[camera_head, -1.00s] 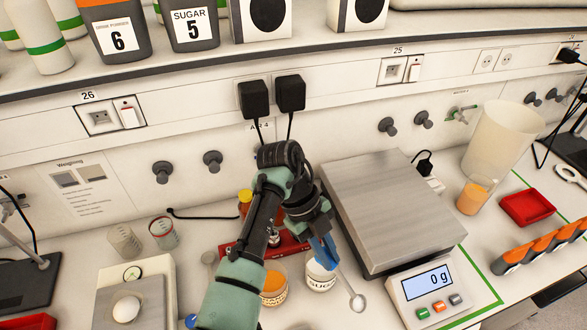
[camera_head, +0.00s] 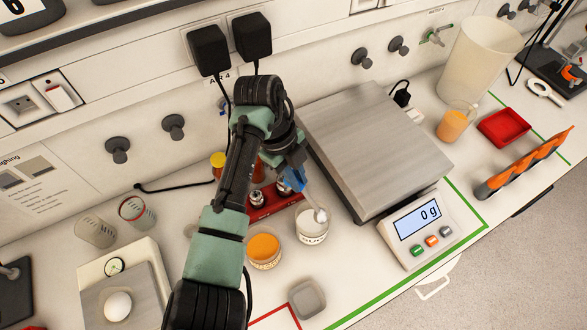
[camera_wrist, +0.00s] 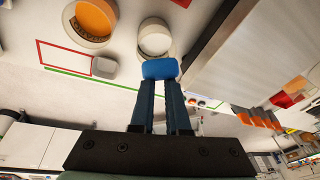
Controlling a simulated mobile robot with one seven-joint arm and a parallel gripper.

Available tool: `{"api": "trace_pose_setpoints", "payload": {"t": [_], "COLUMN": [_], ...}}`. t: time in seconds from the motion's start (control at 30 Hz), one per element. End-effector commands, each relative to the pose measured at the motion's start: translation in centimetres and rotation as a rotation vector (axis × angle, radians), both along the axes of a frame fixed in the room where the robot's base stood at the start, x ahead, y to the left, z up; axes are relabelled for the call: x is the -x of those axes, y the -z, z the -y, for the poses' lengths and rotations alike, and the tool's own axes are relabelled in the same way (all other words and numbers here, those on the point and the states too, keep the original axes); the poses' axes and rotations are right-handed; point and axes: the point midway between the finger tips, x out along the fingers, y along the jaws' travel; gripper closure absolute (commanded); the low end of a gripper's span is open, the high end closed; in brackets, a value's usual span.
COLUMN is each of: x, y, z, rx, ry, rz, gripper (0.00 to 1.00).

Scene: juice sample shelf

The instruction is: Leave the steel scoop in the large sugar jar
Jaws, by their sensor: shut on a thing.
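The sugar jar (camera_head: 312,236), a round glass jar of white sugar with a printed label, stands left of the large scale. It also shows in the wrist view (camera_wrist: 155,46). My gripper (camera_head: 294,179) has blue fingertips and is shut on the steel scoop (camera_head: 321,215), just above and behind the jar. The scoop tilts down to the right, its bowl over the jar's mouth in the head view. I cannot tell whether the bowl touches the sugar.
A jar of orange powder (camera_head: 263,263) stands left of the sugar jar. A red rack (camera_head: 285,198) with bottles is behind it. The large scale (camera_head: 380,140) reads 0 g on the right. A grey square dish (camera_head: 307,299) lies in front.

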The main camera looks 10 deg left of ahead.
Motion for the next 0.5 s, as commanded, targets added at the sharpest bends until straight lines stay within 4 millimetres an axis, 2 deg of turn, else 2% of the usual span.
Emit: {"api": "trace_pose_setpoints", "payload": {"t": [0.5], "x": [0.6], "y": [4.2], "z": [1.3], "rx": [-0.106], "ry": [0.0], "rz": [0.048], "gripper": [1.0]}}
